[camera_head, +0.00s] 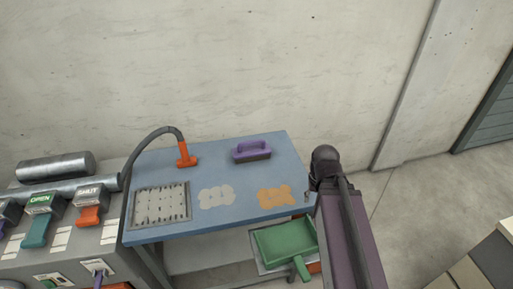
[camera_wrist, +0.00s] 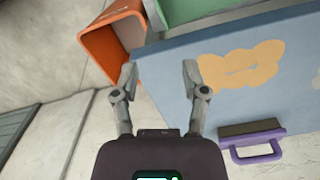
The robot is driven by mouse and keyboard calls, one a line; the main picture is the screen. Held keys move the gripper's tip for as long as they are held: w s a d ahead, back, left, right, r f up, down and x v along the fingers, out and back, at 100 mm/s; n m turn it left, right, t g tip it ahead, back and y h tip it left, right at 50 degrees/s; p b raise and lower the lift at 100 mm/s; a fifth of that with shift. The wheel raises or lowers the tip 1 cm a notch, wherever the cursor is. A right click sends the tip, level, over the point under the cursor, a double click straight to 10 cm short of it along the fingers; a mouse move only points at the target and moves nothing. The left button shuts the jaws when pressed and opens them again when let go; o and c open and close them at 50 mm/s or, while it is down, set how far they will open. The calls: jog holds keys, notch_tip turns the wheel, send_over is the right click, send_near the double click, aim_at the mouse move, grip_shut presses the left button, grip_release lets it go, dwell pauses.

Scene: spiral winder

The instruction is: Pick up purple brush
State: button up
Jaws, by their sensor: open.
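The purple brush (camera_head: 251,150) lies on the blue table (camera_head: 245,181) near its back edge, purple handle up over a dark base. In the wrist view the brush (camera_wrist: 254,149) is at the lower right, to the right of my gripper. My gripper (camera_wrist: 159,68) is open with nothing between its two grey fingers. In the wrist view they are by the table's side edge, apart from the brush. In the head view my dark arm is at the table's right end, and the fingers are mostly hidden.
An orange spill patch (camera_head: 276,197) and a pale patch (camera_head: 216,196) mark the tabletop. A grate (camera_head: 131,207) and a hose with an orange nozzle (camera_head: 184,154) are to the left. A green dustpan (camera_head: 285,248) sits below the front edge. An orange bin (camera_wrist: 91,45) is near my fingers.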

jog(key=shift+w+d, duration=0.25)
jog(key=shift+o, duration=0.6)
jog(key=w+a+r+n+t+p, duration=0.1)
jog(key=w+a+r+n+p, duration=0.5)
jog(key=w+a+n, duration=0.4)
jog(key=w+a+r+n+t+p, duration=0.1)
jog(key=w+a+r+n+p, duration=0.6)
jog(key=w+a+n, duration=0.4)
jog(key=w, duration=0.2)
jog(key=shift+w+a+r+y, duration=0.15)
jog(key=shift+w+r+y, duration=0.15)
jog(key=shift+w+r, duration=0.1)
